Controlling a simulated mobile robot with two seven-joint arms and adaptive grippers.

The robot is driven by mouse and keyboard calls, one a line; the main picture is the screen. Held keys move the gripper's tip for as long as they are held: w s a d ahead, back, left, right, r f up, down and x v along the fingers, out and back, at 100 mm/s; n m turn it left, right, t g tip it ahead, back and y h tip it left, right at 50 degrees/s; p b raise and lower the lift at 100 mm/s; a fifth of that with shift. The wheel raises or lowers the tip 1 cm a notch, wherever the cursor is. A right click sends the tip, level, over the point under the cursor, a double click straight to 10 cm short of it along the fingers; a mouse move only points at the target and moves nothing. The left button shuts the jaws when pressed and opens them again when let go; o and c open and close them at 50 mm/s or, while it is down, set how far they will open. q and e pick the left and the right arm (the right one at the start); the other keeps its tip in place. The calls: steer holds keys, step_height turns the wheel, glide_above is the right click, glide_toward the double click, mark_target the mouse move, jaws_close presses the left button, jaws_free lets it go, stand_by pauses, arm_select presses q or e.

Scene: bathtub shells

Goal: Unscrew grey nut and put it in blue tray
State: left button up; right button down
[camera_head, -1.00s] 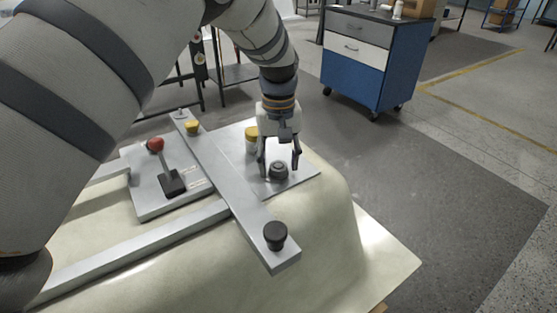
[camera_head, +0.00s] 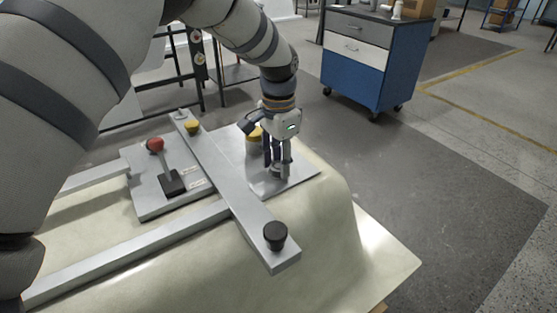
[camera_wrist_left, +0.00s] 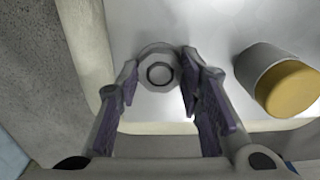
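The grey nut (camera_wrist_left: 160,73) is a round flanged piece with a ring-like top, on a light metal plate (camera_head: 304,176). In the head view, my left gripper (camera_head: 277,168) points down over it and its fingers hide most of it. In the left wrist view, the left fingertips (camera_wrist_left: 160,66) stand close on either side of the nut. Whether they press on it cannot be made out. My right gripper is not in view. No blue tray can be made out.
A yellow-capped cylinder (camera_wrist_left: 285,86) stands close beside the fingers. A grey bar (camera_head: 237,205) with a black knob (camera_head: 275,235) crosses in front. A red-knobbed lever (camera_head: 156,145) is at the left. A blue drawer cabinet (camera_head: 355,75) stands behind on the floor.

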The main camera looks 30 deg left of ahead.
arm_select(q)
steer(key=c, duration=0.5)
steer(key=n, duration=0.7)
steer(key=shift+n, duration=0.3)
steer(key=n, duration=0.5)
steer(key=shift+n, duration=0.4)
steer(key=o, duration=1.3)
steer(key=shift+c, duration=0.6)
